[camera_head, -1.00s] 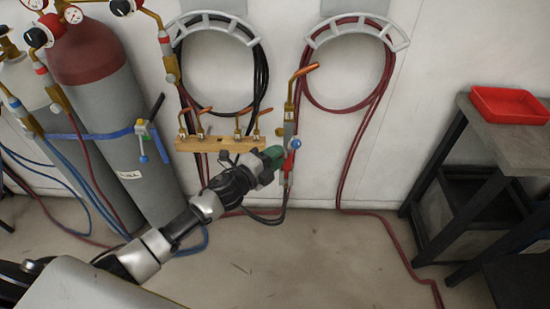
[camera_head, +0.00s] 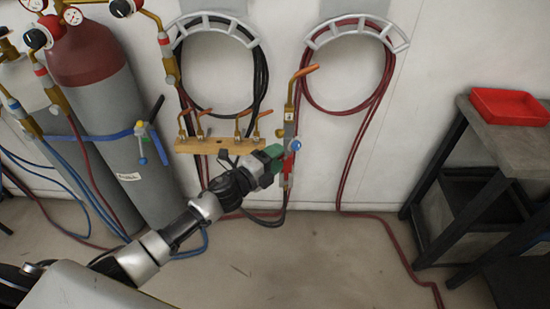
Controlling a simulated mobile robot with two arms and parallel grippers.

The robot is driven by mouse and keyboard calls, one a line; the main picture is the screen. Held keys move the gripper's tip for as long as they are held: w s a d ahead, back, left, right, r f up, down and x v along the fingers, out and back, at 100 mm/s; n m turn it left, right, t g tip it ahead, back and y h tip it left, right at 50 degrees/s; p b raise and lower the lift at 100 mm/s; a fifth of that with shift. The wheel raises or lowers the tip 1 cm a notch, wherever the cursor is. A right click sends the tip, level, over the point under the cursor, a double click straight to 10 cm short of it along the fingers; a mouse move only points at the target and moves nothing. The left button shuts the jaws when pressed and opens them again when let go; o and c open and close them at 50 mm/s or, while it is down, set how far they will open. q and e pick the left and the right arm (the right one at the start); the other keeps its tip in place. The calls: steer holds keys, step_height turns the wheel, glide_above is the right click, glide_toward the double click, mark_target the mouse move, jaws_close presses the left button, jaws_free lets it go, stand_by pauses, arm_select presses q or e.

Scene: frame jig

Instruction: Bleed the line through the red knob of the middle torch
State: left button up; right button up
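A brass torch (camera_head: 290,108) with a copper tip stands upright against the wall, right of the wooden tip rack. My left gripper (camera_head: 277,157) has green fingertips that look parted, just left of the torch's lower body. Nothing shows held, and contact cannot be told. My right gripper is out of view.
The wooden rack (camera_head: 205,147) with several copper tips is just above my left arm. Gas cylinders (camera_head: 95,80) with regulators stand at left. Hoses hang on wall hooks (camera_head: 355,32) and run over the floor. A bench (camera_head: 508,135) with a red tray (camera_head: 508,104) stands at right.

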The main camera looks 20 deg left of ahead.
arm_select(q)
steer(key=b+v, duration=0.1)
steer(key=v, duration=1)
steer(key=shift+b, duration=0.3)
steer(key=shift+w, duration=0.1)
